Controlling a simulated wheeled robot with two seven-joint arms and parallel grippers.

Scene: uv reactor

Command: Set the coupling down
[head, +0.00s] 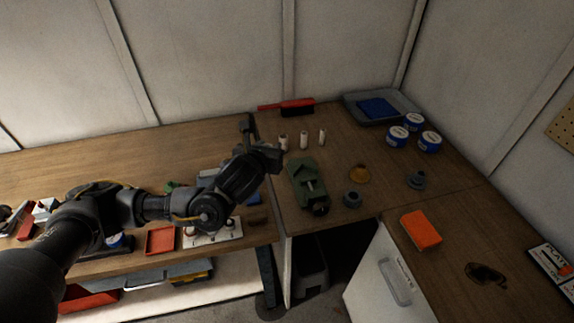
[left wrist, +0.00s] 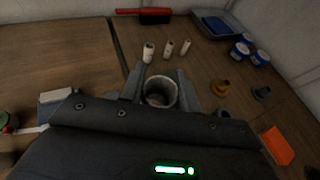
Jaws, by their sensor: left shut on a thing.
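My left gripper (head: 260,142) is raised over the seam between the left bench and the right worktop in the head view. In the left wrist view, its two fingers (left wrist: 160,98) are shut on a grey, hollow, round coupling (left wrist: 148,98), whose open end faces up toward the camera. I cannot make out the coupling clearly in the head view, where the gripper hides it. Several white-labelled small cylinders (head: 303,140) stand upright on the worktop just beyond the gripper. My right gripper is not in view.
A green device (head: 299,172), a grey round part (head: 352,199), a brass-coloured part (head: 359,175) and a dark fitting (head: 417,180) stand on the right worktop. Blue-and-white tubs (head: 397,137), a grey tray (head: 354,107) and a red brush (head: 285,105) are behind. An orange block (head: 421,230) lies in front.

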